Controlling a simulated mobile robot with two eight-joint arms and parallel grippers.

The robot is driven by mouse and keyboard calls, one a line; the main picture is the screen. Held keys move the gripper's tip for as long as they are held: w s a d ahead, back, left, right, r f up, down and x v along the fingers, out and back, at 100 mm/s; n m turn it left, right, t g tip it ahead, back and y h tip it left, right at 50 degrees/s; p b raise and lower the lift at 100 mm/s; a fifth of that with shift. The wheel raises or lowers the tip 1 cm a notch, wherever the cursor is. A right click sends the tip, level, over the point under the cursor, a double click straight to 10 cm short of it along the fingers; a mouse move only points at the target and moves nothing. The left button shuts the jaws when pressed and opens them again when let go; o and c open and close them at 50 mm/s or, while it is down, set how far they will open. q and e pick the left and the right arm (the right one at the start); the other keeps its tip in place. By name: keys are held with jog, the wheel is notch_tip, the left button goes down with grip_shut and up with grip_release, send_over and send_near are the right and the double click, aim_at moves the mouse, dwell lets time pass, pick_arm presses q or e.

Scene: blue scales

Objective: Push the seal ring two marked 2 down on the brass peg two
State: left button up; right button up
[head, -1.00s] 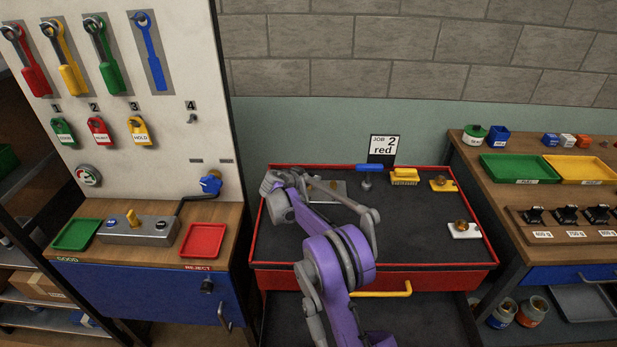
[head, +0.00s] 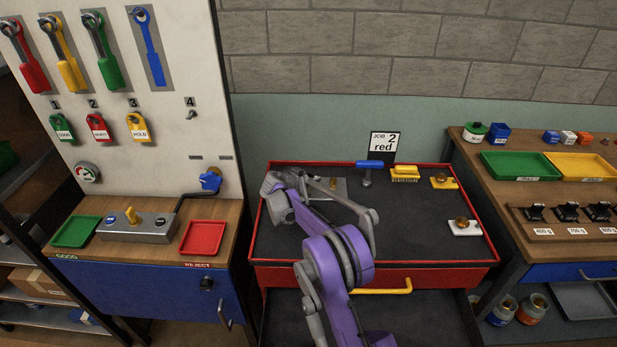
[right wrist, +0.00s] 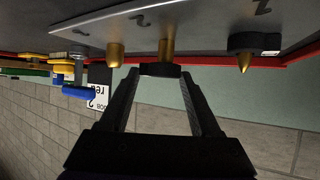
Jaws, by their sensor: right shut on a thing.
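The grey peg plate (head: 342,186) lies at the back left of the red-rimmed bench tray, partly hidden by my right arm. In the right wrist view the plate appears upside down, with three brass pegs on it. My right gripper (right wrist: 160,74) is shut on a dark seal ring (right wrist: 160,70) at the free end of the middle brass peg (right wrist: 166,48). The ring is apart from the plate, and its number is not visible. One outer peg (right wrist: 115,53) is bare. The other has a black ring (right wrist: 254,42) near its base, with its tip showing. My left gripper is out of view.
A blue-handled tool (head: 369,164), a yellow brush (head: 404,172) and two small blocks with brass parts lie right of the plate. The red tray rim (head: 450,265) surrounds the dark surface. A "JOB 2 red" card (head: 384,145) stands behind.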

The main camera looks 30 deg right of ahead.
jog(key=shift+f+b, duration=0.45)
jog(key=shift+f, duration=0.95)
jog(key=o, duration=1.4)
